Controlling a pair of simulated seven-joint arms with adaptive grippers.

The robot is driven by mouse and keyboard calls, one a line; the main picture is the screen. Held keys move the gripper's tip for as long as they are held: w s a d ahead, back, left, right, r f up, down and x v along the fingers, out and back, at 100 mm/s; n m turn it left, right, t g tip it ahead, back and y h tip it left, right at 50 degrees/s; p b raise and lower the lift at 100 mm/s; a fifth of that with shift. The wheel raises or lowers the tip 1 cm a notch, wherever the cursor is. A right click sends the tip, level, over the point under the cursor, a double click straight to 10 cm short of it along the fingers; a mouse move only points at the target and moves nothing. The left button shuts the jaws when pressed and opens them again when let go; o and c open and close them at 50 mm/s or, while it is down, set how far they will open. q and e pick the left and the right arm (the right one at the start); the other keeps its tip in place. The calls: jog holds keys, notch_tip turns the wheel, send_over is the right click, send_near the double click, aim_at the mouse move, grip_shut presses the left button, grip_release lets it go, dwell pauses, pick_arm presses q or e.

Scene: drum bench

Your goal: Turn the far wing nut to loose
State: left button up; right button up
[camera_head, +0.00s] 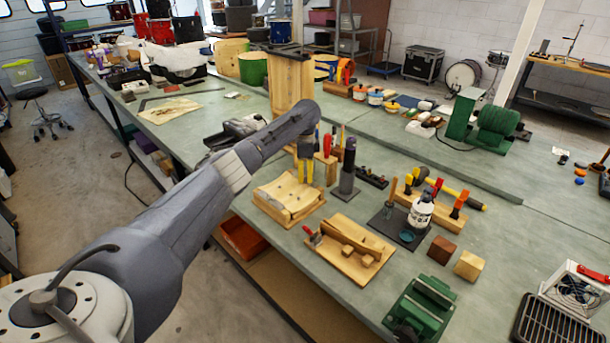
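My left arm reaches in from the lower left, and its far end bends down over the bench. No wing nut can be made out clearly at this size. A wooden fixture (338,259) with an upright board and small wooden blocks lies in front of the gripper. A light wooden block (288,198) on a base lies just below the gripper. My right gripper is not in view.
A dark upright post (347,172) stands close right of the gripper. A white bottle (420,211), a green vise (422,305) and wooden cubes (441,250) stand nearer the right. A tall wooden piece (290,80) stands behind my arm. The right part of the bench has bare room.

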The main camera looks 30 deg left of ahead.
pick_arm(q)
jog(key=shift+o, duration=0.2)
jog(key=shift+r, duration=0.1)
notch_tip(320, 180, up, 12)
dwell(0.6)
dwell(0.4)
